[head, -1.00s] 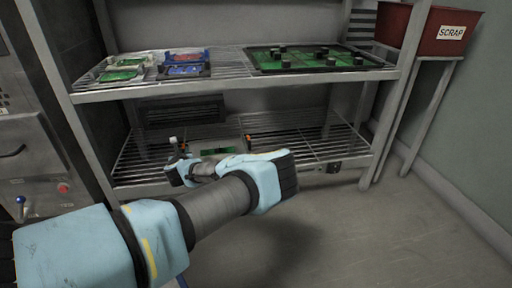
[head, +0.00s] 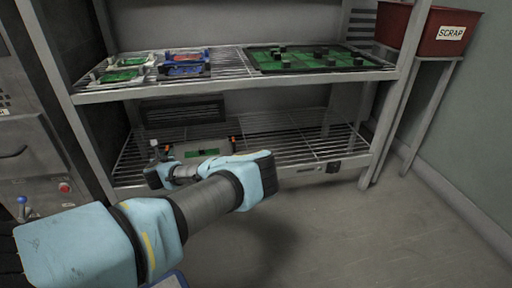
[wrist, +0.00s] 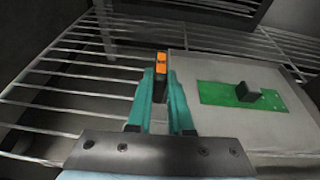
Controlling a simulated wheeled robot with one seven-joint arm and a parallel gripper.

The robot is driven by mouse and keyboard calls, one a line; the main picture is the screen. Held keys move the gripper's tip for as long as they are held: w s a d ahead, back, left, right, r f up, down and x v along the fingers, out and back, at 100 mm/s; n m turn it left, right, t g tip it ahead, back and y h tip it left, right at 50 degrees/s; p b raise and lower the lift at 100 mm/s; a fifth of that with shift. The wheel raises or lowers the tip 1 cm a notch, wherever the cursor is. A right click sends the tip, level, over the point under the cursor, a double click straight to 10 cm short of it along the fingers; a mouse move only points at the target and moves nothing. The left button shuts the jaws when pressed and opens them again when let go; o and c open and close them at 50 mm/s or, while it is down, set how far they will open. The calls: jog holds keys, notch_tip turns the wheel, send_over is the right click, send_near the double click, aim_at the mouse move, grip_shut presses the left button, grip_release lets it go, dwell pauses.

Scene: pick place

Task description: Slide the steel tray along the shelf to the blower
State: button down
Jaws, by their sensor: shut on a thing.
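The steel tray (wrist: 226,66) lies on the lower wire shelf and carries a green board (wrist: 228,95) with a black block on it. It also shows in the head view (head: 190,146), partly behind my arm. Orange-topped posts stand at its left and right sides. My gripper (wrist: 160,92) is shut on the left post (wrist: 161,63), at the tray's left edge. In the head view my gripper (head: 164,172) is low at the shelf front. The dark slatted unit that looks like the blower (head: 183,112) is at the back of the lower shelf, behind the tray.
The upper shelf (head: 230,82) above holds white and blue trays with boards and a large green board (head: 310,58). Lower-shelf wires (head: 300,147) right of the tray are bare. A shelf upright stands at the left. A red scrap bin (head: 430,30) is at the right.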

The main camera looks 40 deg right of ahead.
jog(key=shift+w+a, duration=0.3)
jog(key=shift+a, duration=0.45)
jog(key=shift+w+a, duration=0.35)
jog(key=shift+a, duration=0.35)
jog(key=shift+w+a, duration=0.3)
jog(key=shift+a, duration=0.45)
jog(key=c, duration=0.7)
grip_release()
jog(key=shift+c, duration=0.2)
jog(key=shift+f, duration=0.1)
